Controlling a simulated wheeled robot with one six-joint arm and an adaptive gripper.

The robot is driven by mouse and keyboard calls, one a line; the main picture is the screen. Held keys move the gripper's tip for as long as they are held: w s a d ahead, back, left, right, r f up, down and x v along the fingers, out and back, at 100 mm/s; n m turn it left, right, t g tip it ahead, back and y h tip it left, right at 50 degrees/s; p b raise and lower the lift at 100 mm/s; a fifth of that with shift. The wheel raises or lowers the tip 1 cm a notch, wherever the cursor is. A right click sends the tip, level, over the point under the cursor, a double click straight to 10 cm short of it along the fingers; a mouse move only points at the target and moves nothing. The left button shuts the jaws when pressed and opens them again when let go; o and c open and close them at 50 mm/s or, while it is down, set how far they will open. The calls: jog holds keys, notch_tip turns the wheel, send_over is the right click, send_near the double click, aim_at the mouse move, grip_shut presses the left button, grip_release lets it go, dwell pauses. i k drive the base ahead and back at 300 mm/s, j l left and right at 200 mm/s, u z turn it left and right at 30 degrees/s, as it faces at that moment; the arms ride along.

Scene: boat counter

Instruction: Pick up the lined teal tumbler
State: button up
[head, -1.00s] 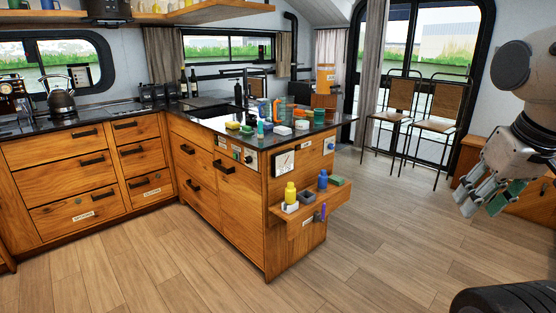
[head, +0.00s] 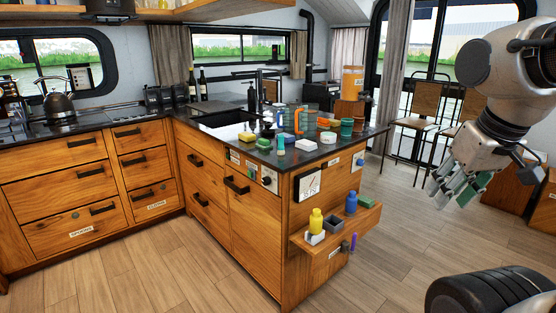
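A teal tumbler (head: 347,127) stands upright on the dark counter, near the right end of the peninsula. It is small in the head view, and I cannot make out lines on it. My gripper (head: 449,193) hangs at the right of the view, over the floor side and well apart from the tumbler.
A side shelf (head: 338,233) holds a yellow bottle (head: 316,221) and a blue bottle (head: 351,203). Chairs stand behind.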

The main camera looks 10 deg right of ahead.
aim_at(346, 124)
jog(key=i+j+z, duration=0.85)
jog(key=i+l+z, duration=0.2)
jog(key=l+z, duration=0.2)
jog(key=i+l+z, duration=0.2)
jog(key=z, duration=0.15)
jog(key=i+l+z, duration=0.6)
jog(key=i+l, duration=0.15)
jog(key=i+u, duration=0.45)
jog(key=i+l+u, duration=0.2)
jog(key=i+u, duration=0.3)
jog(key=i+j+u, duration=0.1)
jog(key=u, duration=0.3)
jog(key=i+u, duration=0.45)
jog(key=i+l+u, duration=0.1)
jog(key=u, duration=0.3)
jog(key=i+l+u, duration=0.1)
jog(key=i+u, duration=0.15)
jog(key=u, duration=0.2)
jog(key=i+l+u, duration=0.15)
jog(key=u, duration=0.25)
jog(key=i+l+u, duration=0.2)
jog(key=u, duration=0.15)
jog(key=i, duration=0.05)
